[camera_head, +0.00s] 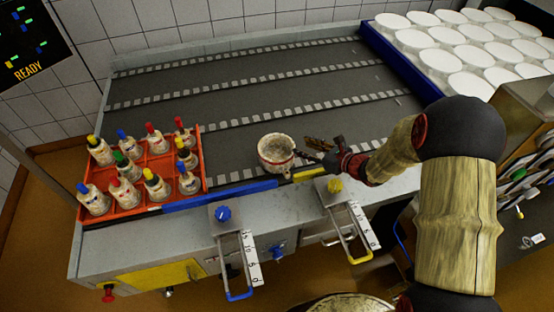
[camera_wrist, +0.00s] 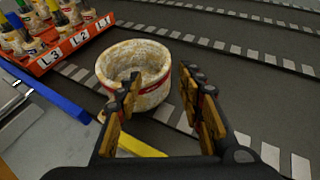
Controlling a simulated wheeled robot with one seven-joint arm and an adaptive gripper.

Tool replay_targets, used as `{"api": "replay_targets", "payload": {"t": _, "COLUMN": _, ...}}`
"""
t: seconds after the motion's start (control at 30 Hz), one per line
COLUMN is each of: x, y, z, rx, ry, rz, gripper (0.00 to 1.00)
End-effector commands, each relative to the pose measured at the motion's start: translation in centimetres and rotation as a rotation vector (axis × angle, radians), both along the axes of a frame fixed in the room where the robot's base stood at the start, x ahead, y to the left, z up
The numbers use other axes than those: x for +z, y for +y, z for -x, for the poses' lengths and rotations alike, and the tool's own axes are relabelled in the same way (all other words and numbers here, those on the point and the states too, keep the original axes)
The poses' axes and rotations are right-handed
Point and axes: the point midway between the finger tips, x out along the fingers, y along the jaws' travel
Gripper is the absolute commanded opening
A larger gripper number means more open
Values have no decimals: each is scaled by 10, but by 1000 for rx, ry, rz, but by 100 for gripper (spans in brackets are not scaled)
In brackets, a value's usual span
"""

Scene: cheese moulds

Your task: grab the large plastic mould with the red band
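The large mould with the red band (camera_head: 276,155) is a worn, off-white open cup standing upright on the dark conveyor near its front edge. In the wrist view the mould (camera_wrist: 110,65) is just ahead and left of centre, its red band partly visible. My gripper (camera_head: 312,148) is to the right of the mould in the head view. In the wrist view my gripper (camera_wrist: 161,76) is open, with its two fingers apart. The left finger covers part of the mould's front, and the right finger is clear of it. Whether the left finger touches the mould cannot be told.
An orange crate (camera_head: 203,160) with several bottle-like pieces with coloured tops stands on the left. A blue rail (camera_head: 220,194) and a yellow rail (camera_head: 311,173) run along the front edge. A blue-edged tray (camera_head: 392,64) of white round moulds is at the back right. The conveyor behind is clear.

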Motion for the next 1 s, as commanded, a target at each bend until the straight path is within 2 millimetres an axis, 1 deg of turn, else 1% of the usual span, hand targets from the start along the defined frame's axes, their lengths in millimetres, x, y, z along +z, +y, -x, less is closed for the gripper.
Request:
{"api": "replay_targets", "payload": {"t": 0.1, "x": -7, "y": 7, "z": -9, "rx": -6, "ry": 2, "rz": -5, "gripper": 38}}
{"api": "replay_targets", "payload": {"t": 0.2, "x": -11, "y": 13, "z": -16, "rx": -5, "ry": 2, "rz": -5, "gripper": 38}}
{"api": "replay_targets", "payload": {"t": 0.37, "x": -15, "y": 18, "z": -24, "rx": -6, "ry": 1, "rz": -4, "gripper": 38}}
{"api": "replay_targets", "payload": {"t": 0.53, "x": -26, "y": 30, "z": -43, "rx": -3, "ry": 0, "rz": -3, "gripper": 38}}
{"api": "replay_targets", "payload": {"t": 0.67, "x": -31, "y": 41, "z": -54, "rx": -3, "ry": 1, "rz": -3, "gripper": 38}}
{"api": "replay_targets", "payload": {"t": 0.9, "x": -29, "y": 42, "z": -56, "rx": -5, "ry": 1, "rz": -2, "gripper": 38}}
{"api": "replay_targets", "payload": {"t": 1.0, "x": -30, "y": 42, "z": -56, "rx": -5, "ry": 1, "rz": -2, "gripper": 33}}
